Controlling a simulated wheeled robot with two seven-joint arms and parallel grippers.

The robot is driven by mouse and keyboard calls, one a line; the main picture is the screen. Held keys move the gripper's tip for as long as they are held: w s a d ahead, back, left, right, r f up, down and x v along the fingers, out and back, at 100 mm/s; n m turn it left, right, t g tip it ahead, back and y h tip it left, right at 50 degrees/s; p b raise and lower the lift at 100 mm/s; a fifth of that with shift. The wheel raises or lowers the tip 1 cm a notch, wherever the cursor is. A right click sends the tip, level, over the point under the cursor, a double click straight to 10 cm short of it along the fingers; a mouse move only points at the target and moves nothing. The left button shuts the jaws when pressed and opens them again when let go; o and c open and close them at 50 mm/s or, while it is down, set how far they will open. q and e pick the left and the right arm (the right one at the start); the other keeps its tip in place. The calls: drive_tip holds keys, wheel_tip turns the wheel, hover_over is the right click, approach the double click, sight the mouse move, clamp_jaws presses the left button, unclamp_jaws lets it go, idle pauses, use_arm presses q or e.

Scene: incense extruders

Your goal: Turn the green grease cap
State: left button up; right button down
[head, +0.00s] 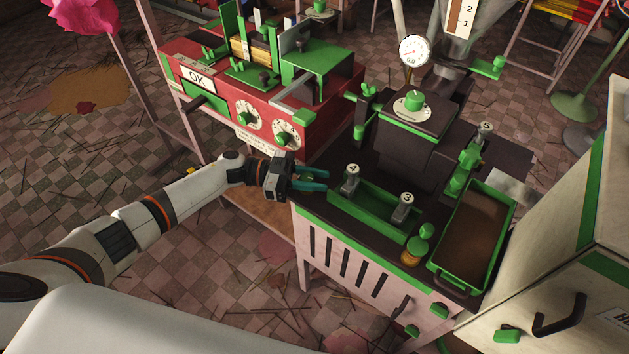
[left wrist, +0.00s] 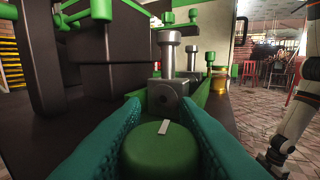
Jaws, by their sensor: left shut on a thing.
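A round green cap (left wrist: 160,150) with a short white mark on its top sits between the teal fingers of my left gripper in the left wrist view. My left gripper (head: 318,182) is shut on this cap, one finger on each side. In the head view the gripper is at the left corner of the dark machine top (head: 325,207), and the fingers mostly hide the cap. My right gripper is not in view.
A green trough (head: 372,212) with metal die blocks numbered 4 (head: 351,178) and 3 (head: 405,207) lies just right of the gripper. A brown-filled green tray (head: 475,235) is farther right. A red machine (head: 275,125) with dials stands behind the gripper.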

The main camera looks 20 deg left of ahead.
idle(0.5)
use_arm(q)
drive_tip(key=o, duration=1)
drive_tip(key=shift+d, duration=0.1)
